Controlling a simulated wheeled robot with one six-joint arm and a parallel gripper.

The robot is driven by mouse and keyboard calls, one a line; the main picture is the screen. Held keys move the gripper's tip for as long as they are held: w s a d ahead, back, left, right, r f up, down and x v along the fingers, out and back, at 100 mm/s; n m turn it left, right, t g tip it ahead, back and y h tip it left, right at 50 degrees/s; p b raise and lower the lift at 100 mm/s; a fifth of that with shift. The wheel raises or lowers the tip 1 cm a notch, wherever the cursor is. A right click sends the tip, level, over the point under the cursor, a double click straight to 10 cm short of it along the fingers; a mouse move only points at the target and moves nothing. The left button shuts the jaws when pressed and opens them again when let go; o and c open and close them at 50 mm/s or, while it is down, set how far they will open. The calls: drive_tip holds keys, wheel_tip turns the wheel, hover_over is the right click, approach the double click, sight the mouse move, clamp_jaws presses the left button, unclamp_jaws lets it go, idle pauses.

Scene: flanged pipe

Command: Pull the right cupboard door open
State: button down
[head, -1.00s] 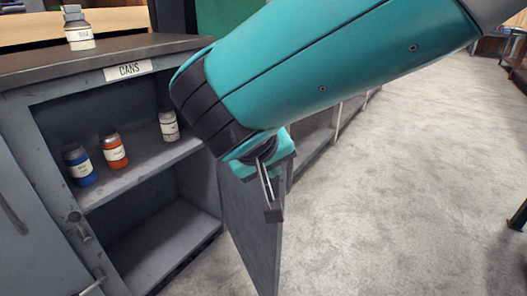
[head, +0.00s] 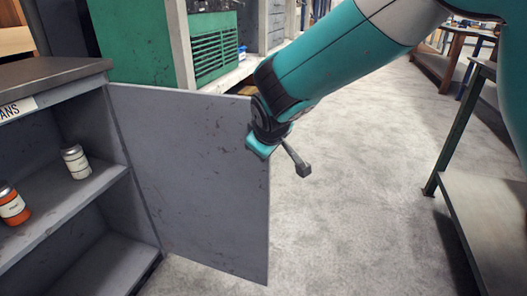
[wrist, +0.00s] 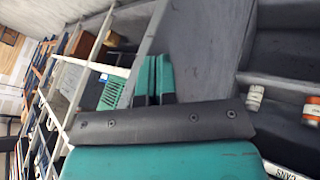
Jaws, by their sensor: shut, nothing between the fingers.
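The right cupboard door (head: 195,185) stands wide open, swung out to the right of the cupboard (head: 55,72). Its inner face shows in the head view, and its handle is hidden. My gripper (head: 300,166) is by the upper part of the door's free edge. A fingertip sticks out to the right of that edge; I cannot tell whether it touches the door. In the wrist view my gripper (wrist: 154,77) has its two fingers together with nothing between them, beside the grey door panel (wrist: 203,45).
A white can (head: 75,162) and an orange can (head: 13,205) stand on the cupboard shelf (head: 75,192). A green machine (head: 212,52) is behind the door. A workbench (head: 485,205) stands at the right. Grey floor (head: 360,200) is clear between door and bench.

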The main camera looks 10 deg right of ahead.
drive_tip(key=shift+w+d, duration=0.35)
drive_tip(key=shift+w, duration=0.35)
drive_tip(key=shift+w+d, duration=0.35)
drive_tip(key=shift+w, duration=0.3)
drive_tip(key=shift+s, duration=0.15)
drive_tip(key=s+d+r+p, duration=0.2)
drive_tip(key=s+r+p, duration=0.1)
drive_tip(key=s+r, duration=0.6)
drive_tip(key=s+d+m+g+y, duration=0.1)
drive_tip(key=s+d+g+y, duration=0.2)
drive_tip(key=s, duration=1)
drive_tip(key=s+d+m+g+y, duration=0.15)
drive_tip(key=s+g, duration=0.25)
drive_tip(key=s, duration=0.9)
wheel_tip(320, 180, up, 24)
drive_tip(key=p, duration=2.3)
drive_tip(key=shift+d+r, duration=0.15)
drive_tip(key=shift+d, duration=0.15)
